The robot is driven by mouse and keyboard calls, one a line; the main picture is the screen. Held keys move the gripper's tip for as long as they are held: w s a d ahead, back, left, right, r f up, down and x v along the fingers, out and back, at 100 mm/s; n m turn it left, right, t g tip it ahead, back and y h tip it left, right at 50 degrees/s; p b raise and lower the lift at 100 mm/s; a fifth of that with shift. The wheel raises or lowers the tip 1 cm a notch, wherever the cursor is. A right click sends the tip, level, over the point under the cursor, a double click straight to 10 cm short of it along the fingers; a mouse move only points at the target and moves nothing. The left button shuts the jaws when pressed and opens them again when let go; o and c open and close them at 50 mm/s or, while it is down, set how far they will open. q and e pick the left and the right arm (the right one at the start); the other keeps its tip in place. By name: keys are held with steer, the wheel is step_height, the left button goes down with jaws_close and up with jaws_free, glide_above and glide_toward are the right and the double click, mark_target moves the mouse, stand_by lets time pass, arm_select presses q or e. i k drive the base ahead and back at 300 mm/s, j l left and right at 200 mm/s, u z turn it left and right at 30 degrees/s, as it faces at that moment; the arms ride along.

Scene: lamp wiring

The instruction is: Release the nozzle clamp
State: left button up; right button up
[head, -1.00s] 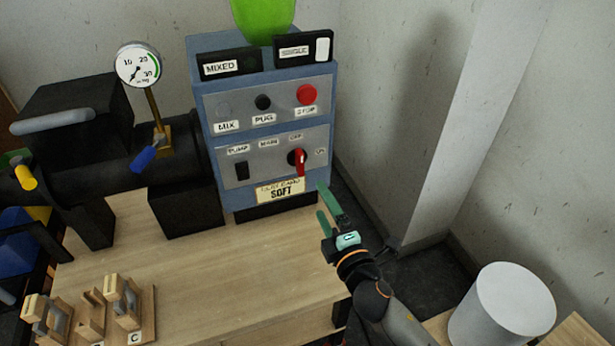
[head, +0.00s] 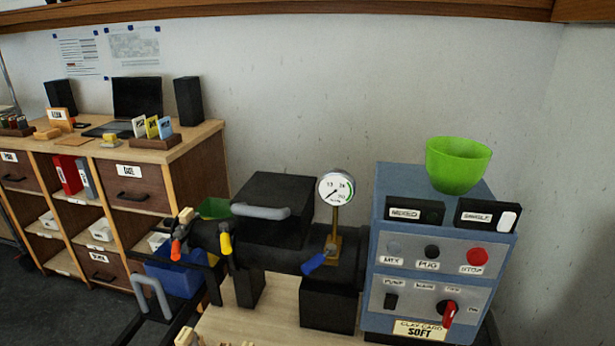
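The black pug mill barrel (head: 285,257) runs from the control box to the left. Its nozzle end (head: 205,236) points left. A yellow-handled lever (head: 225,243) hangs down near that end, and a red-orange-handled lever (head: 176,249) hangs farther out at the tip. Which of them belongs to the nozzle clamp I cannot tell for sure. A blue-handled lever (head: 315,263) sits at the foot of the pressure gauge (head: 336,189). Neither of my grippers is in the head view.
The blue control box (head: 440,240), with a red knob and a green bowl (head: 458,164) on top, stands at the right. A blue bin (head: 180,276) and a grey hoop handle (head: 151,293) are below the nozzle end. A wooden shelf unit (head: 200,165) stands behind at the left.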

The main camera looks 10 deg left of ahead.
mark_target(176, 251)
steer(key=u, duration=1.3)
